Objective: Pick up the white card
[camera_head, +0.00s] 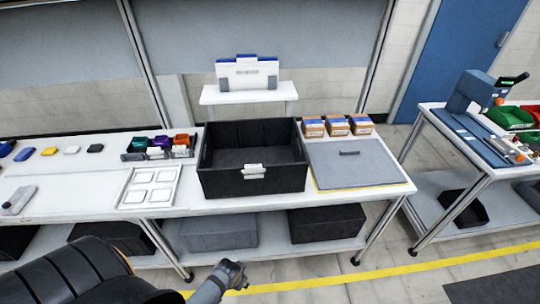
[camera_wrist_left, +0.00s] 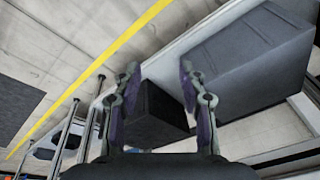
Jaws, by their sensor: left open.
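A small flat white piece (camera_head: 72,150), which may be the white card, lies on the left part of the long white table (camera_head: 75,190). It sits between a yellow piece (camera_head: 49,151) and a black piece (camera_head: 95,148). My left gripper (camera_head: 238,272) is low in front of the table, below its top and well to the right of the white piece. In the left wrist view my gripper (camera_wrist_left: 157,72) is open and empty, with a dark bin and floor beyond its fingers. The white piece is not in the wrist view. My right gripper is not in view.
A black open crate (camera_head: 225,182) with a white label stands mid-table. Left of it are a white tray (camera_head: 150,187) and small coloured items. A grey panel (camera_head: 350,175) and several brown boxes (camera_head: 337,125) are to the right. Bins (camera_head: 220,232) fill the lower shelf.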

